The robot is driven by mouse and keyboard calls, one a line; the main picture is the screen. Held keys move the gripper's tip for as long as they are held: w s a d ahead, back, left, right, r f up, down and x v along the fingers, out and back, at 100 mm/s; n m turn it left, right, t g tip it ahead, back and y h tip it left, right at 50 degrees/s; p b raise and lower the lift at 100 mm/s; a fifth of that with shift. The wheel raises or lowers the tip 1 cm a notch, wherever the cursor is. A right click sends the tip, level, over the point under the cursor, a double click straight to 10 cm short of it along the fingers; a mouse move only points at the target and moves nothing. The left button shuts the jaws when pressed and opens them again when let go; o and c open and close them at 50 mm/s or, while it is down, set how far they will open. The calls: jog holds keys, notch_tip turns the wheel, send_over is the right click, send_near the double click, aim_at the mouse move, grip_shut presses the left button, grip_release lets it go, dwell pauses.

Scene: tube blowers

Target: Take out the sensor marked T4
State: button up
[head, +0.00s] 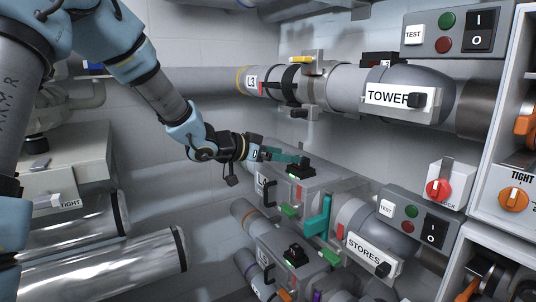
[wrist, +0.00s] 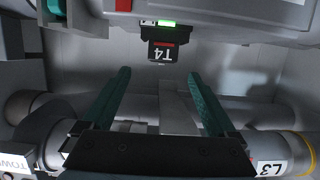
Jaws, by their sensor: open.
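The sensor marked T4 (wrist: 163,50) shows in the wrist view as a small black block with a red stripe and upside-down white lettering. It sits at a grey housing (wrist: 215,20), by a lit green strip (wrist: 167,22). My gripper (wrist: 159,73) is open, its teal fingers apart and nothing between them. The sensor lies beyond the fingertips, roughly centred across the gap. In the head view my gripper (head: 285,156) is over the middle pipe unit, close to a black part (head: 298,171) on its top. I cannot read a mark on that part there.
The TOWER pipe (head: 345,85) runs above my gripper, with a yellow-handled clamp (head: 307,60). A green lever (head: 318,215) stands right of and below the gripper. The STORES unit (head: 365,252) is lower right. The wall behind is bare.

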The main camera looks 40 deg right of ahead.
aim_at(309, 159)
jog(key=p+x, duration=0.1)
jog(key=x, duration=0.3)
jog(key=shift+w+d, duration=0.1)
jog(key=shift+d, duration=0.25)
jog(key=shift+f+p+x, duration=0.2)
jog(key=shift+p+x, duration=1.15)
jog(key=shift+x, duration=1.65)
jog(key=shift+a, duration=0.1)
jog(key=c, duration=1.5)
